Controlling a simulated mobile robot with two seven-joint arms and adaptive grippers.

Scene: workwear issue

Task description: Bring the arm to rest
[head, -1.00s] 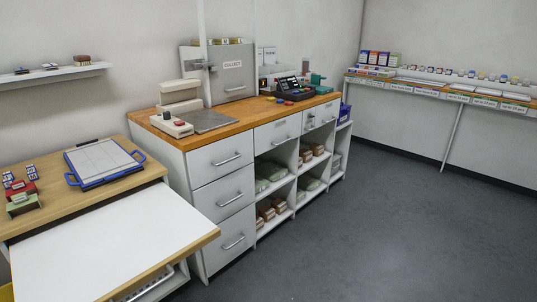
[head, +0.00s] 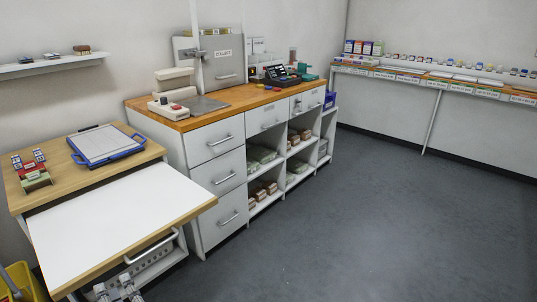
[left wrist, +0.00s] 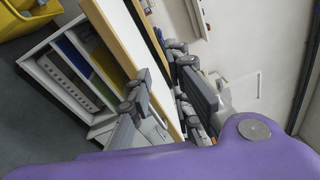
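My left gripper (head: 118,288) shows at the bottom left of the head view, low in front of the white-topped bench (head: 120,212). Its two grey fingers stand apart with nothing visible between them. The left wrist view shows the same gripper (left wrist: 163,98) with its fingers spread. The bench's wooden edge (left wrist: 118,40) and white top show behind the fingers there. I cannot tell whether the gripper touches the bench. My right gripper is in neither view.
A drawer handle (head: 150,247) and a grey perforated strip (head: 155,262) lie under the bench edge, close to the gripper. A yellow bin (head: 20,282) stands at lower left. A blue-framed tray (head: 105,146) lies on the wooden top. Open grey floor (head: 350,220) spreads to the right.

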